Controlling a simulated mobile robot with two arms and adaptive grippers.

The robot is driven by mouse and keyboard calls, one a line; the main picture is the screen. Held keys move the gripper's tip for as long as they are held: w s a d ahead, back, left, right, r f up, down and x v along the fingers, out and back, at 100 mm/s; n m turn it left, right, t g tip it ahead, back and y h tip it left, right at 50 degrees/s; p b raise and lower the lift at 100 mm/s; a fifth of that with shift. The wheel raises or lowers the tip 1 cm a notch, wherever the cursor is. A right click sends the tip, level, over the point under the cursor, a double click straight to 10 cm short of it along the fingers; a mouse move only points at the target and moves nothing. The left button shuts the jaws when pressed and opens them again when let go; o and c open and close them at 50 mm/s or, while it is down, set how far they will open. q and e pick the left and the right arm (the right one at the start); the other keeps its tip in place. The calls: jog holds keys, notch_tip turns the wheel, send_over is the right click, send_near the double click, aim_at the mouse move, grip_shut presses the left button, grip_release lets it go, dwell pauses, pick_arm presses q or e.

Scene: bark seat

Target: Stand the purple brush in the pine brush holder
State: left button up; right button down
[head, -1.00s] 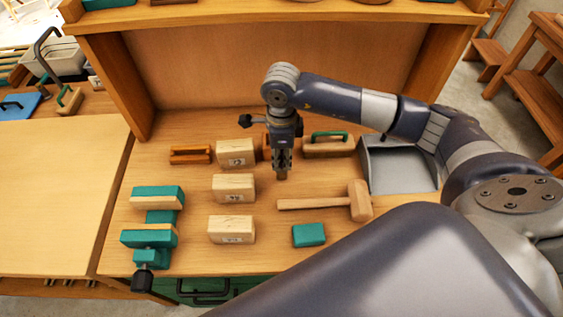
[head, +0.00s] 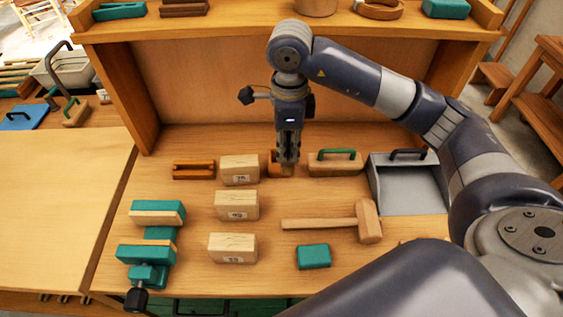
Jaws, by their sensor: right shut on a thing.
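My right gripper (head: 288,160) points straight down over the back middle of the bench. It is shut on a small tan-brown thing (head: 287,171), mostly hidden between the fingers. I see no purple on it, so I cannot tell whether it is the purple brush. An orange-brown wooden piece (head: 273,164) shows partly behind the gripper. I cannot make out a pine brush holder for certain; a round wooden vessel (head: 316,6) on the upper shelf is cut off by the top edge. My left gripper is not in view.
Several labelled pale wooden blocks (head: 237,205) stand left of the gripper. A green-handled wooden block (head: 335,166), a grey dustpan (head: 410,190), a mallet (head: 366,221) and a teal block (head: 314,257) lie right. A teal clamp (head: 150,252) is at the left. The bench front is partly clear.

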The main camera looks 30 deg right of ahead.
dwell(0.4)
jog(key=shift+w+r+p, duration=0.2)
jog(key=shift+w+p, duration=0.25)
jog(key=w+d+p, duration=0.2)
jog(key=w+p, duration=0.2)
jog(key=w, duration=0.3)
notch_tip(320, 180, down, 9)
jog(key=w+b, duration=0.1)
jog(key=b, duration=0.3)
jog(key=shift+d+b, duration=0.2)
jog(key=shift+b, duration=0.1)
jog(key=shift+f+b, duration=0.35)
jog(key=shift+b, duration=0.25)
dwell(0.7)
jog(key=c, duration=1.5)
grip_release()
jog(key=shift+o, duration=0.3)
